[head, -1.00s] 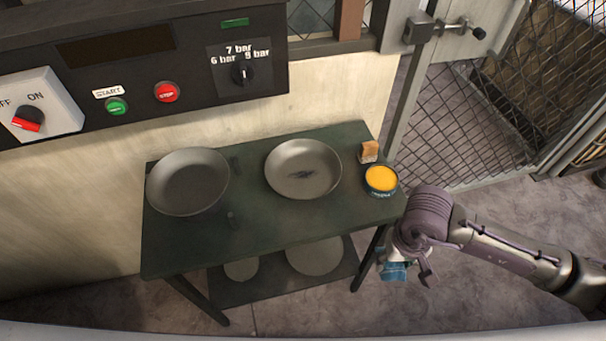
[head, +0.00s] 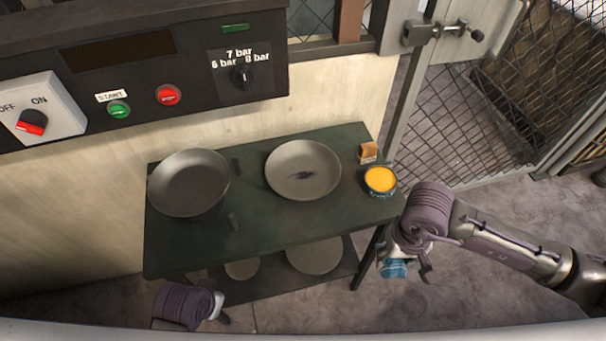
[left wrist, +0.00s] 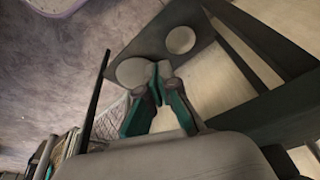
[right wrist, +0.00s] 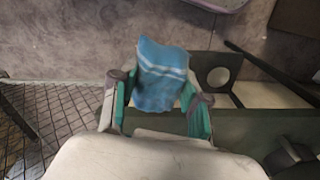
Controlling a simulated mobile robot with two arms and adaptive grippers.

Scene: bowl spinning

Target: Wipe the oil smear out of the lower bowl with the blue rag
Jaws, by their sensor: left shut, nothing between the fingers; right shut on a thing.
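Two grey metal bowls stand on the dark green table (head: 275,222). My right gripper (head: 406,270) is shut on the blue rag (head: 393,269), off the table's front right corner. In the right wrist view the rag (right wrist: 160,75), with pale stripes, sits between the fingers. My left gripper (head: 220,316) is low in front of the table; the left wrist view shows its fingers (left wrist: 158,88) shut and empty.
A round tin with yellow content (head: 381,180) and a small orange-brown block (head: 368,152) stand right of the right bowl. A control panel (head: 150,65) with buttons is above the table. Round plates (head: 314,255) lie on the lower shelf. A mesh gate (head: 450,130) stands at right.

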